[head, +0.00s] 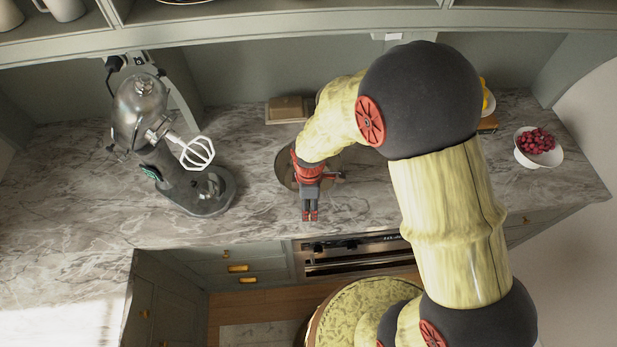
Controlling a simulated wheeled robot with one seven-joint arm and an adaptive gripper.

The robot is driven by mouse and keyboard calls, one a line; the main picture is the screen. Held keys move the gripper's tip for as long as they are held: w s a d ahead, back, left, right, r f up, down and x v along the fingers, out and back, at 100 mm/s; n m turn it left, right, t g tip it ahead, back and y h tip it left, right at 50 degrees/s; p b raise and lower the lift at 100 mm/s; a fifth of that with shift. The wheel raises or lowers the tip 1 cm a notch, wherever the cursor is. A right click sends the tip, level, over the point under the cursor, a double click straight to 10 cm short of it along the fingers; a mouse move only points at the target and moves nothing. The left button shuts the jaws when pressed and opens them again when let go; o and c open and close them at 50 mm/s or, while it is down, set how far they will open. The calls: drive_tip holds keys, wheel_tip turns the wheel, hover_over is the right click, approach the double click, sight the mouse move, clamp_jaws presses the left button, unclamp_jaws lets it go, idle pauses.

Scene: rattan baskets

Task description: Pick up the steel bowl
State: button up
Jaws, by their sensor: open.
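A round, dark, shiny shape (284,173) lies on the marble counter, largely covered by my wrist and gripper. It may be the steel bowl, but I cannot tell for certain from this view. My gripper (310,215) hangs over the counter near its front edge, just in front of that round shape. Its red-tipped fingers point toward the front edge and hold nothing that I can see. The gap between them is small in the picture. Whether the fingers touch anything is unclear.
A stand mixer (190,180) with a raised whisk stands left on the marble counter (80,190). A white bowl of red berries (519,154) stands far right. A wooden block (287,110) is at the back wall. An oven (350,252) sits below the front edge.

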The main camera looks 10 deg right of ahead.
drive_tip(key=shift+f, duration=0.4)
drive_tip(key=shift+c, duration=0.7)
drive_tip(key=c, duration=1)
